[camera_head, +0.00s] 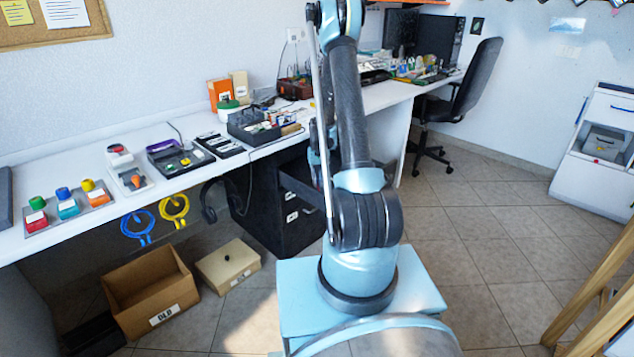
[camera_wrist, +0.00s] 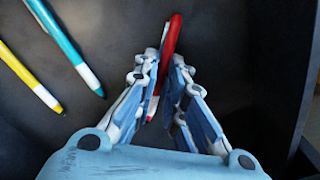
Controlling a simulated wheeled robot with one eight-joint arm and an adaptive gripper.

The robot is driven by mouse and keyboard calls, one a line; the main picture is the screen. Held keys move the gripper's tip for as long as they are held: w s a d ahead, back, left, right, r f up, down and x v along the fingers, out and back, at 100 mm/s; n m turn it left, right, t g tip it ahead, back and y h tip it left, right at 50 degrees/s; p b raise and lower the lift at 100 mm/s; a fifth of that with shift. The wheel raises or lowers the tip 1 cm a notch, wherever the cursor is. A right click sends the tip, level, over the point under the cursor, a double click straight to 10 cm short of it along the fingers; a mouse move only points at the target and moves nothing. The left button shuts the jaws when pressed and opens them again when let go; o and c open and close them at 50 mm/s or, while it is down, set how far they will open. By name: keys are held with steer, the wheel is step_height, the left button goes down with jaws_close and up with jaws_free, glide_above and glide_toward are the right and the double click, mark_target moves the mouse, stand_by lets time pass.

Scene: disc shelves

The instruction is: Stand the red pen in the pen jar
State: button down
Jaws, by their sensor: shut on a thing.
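The red pen (camera_wrist: 173,38) shows in the wrist view between the fingers of my gripper (camera_wrist: 164,68). My gripper is shut on it, and the pen's red end sticks out past the fingertips. A pale end shows lower down between the fingers. The pen is over or against a dark, flat surface; I cannot tell whether it touches it. In the head view my gripper is out of sight, and I cannot make out the red pen there. I cannot identify the pen jar for sure in either view.
A teal pen (camera_wrist: 72,50) and a yellow pen (camera_wrist: 30,78) lie left of my gripper on the dark surface. A dark wall rises at the right. The white desk (camera_head: 75,225) holds several items; a black drawer unit (camera_head: 268,215) stands beneath.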

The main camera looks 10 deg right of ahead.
steer(key=c, duration=1.7)
jaws_free()
steer(key=shift+o, duration=0.2)
step_height(320, 180, up, 12)
steer(key=s+r, duration=1.1)
steer(key=s+r+t, duration=0.1)
steer(key=s+r, duration=0.1)
steer(key=s, duration=0.9)
steer(key=s+r+t, duration=0.1)
steer(key=s+r, duration=0.2)
steer(key=s, duration=0.8)
steer(key=s+f, duration=0.5)
steer(key=s, duration=0.5)
steer(key=shift+s, duration=0.3)
